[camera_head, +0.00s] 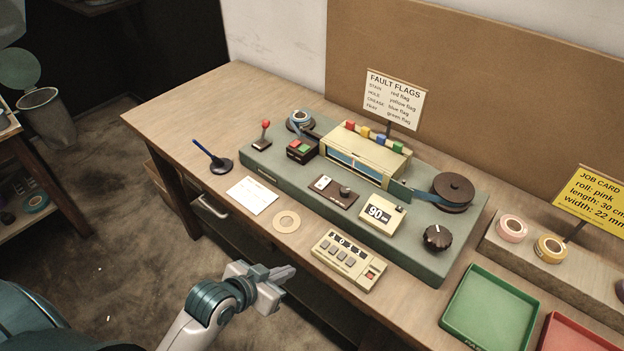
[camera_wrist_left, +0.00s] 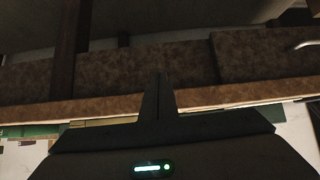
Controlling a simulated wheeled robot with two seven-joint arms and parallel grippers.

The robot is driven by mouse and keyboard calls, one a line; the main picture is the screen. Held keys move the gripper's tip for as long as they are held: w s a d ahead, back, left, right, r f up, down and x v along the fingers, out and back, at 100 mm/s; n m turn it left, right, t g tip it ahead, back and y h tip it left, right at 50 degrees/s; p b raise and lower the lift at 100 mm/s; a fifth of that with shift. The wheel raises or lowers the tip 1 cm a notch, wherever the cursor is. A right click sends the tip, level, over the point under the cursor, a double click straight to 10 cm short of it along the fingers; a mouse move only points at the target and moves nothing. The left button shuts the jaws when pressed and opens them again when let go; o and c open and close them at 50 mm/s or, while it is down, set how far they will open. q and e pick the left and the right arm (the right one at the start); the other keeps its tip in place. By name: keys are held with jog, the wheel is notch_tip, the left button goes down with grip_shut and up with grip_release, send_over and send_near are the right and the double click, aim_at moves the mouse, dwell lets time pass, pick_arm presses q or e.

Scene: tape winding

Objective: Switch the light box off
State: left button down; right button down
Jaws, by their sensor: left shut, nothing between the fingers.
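The cream light box (camera_head: 395,160) stands on the green winding machine (camera_head: 420,255) in the head view, with a bluish window strip along its front and small coloured flags on top. I cannot tell whether it is lit. A dark plate (camera_head: 321,198) with a small white part and a short toggle or knob (camera_head: 345,191) sits in front of it. My left gripper (camera_head: 290,271) is shut and empty, off the table's front edge, to the lower left of the counter box. Its shut fingers show in the left wrist view (camera_wrist_left: 160,85). My right gripper is out of view.
A red-knobbed lever (camera_head: 264,133) and red-green button box (camera_head: 301,149) stand left. A green tray (camera_head: 490,308) is at right.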

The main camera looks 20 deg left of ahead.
pick_arm(q)
jog(key=shift+t, duration=0.5)
jog(key=r, duration=0.2)
jog(key=w+r, duration=0.1)
jog(key=r, duration=0.2)
jog(key=shift+w+a+r, duration=0.1)
jog(key=shift+w+r, duration=0.05)
jog(key=shift+r, duration=0.05)
jog(key=w+a+r+t+h, duration=0.2)
jog(key=w+r+t, duration=0.3)
jog(key=w+r, duration=0.3)
notch_tip(320, 180, up, 4)
jog(key=shift+w+r+m, duration=0.25)
jog(key=shift+w+m, duration=0.05)
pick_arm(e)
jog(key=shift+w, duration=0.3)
